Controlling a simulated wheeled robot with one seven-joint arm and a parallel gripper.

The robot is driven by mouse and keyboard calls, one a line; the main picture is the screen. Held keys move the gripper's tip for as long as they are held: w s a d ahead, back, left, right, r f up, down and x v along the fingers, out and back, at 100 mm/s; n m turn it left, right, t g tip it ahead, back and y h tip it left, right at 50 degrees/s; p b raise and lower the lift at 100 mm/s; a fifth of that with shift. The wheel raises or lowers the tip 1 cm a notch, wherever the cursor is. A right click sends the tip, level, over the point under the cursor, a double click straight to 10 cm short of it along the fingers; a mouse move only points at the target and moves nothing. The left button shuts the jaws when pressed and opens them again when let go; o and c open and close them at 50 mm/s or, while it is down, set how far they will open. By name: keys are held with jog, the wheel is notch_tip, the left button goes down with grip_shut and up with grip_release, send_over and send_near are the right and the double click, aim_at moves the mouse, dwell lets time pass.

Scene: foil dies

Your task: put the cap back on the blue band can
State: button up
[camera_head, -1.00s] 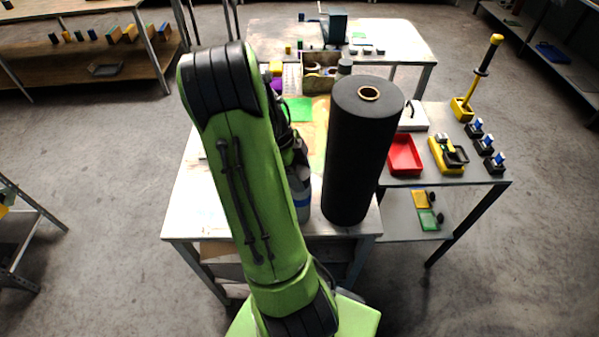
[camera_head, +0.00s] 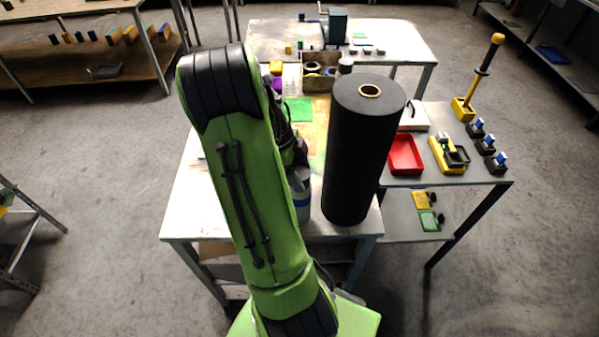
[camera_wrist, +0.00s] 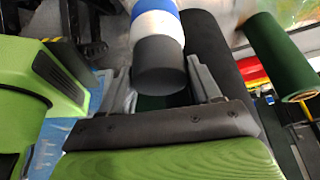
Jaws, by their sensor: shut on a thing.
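The blue band can (camera_head: 303,200) stands upright on the near table, partly hidden behind my arm in the head view. In the wrist view the can's white body and blue band (camera_wrist: 157,22) show at the top. The dark grey cap (camera_wrist: 158,55) is at the can's end, in line with it, between my gripper's fingers. My gripper (camera_wrist: 166,78) is shut on the cap. I cannot tell whether the cap is fully seated. My arm hides the gripper in the head view.
A tall black roll (camera_head: 360,150) stands close to the right of the can. A green sheet (camera_head: 298,109) and an open box (camera_head: 322,84) lie farther back. A red tray (camera_head: 405,154) is on the right table. The table's left part is mostly clear.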

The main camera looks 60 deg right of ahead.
jog(key=shift+b, duration=0.3)
dwell(0.6)
jog(key=o, duration=1.2)
jog(key=shift+o, duration=0.2)
jog(key=shift+r, duration=0.1)
jog(key=shift+r+p, duration=2.3)
jog(key=shift+r, duration=1.2)
jog(key=shift+f, duration=0.1)
jog(key=shift+c, duration=0.2)
grip_shut()
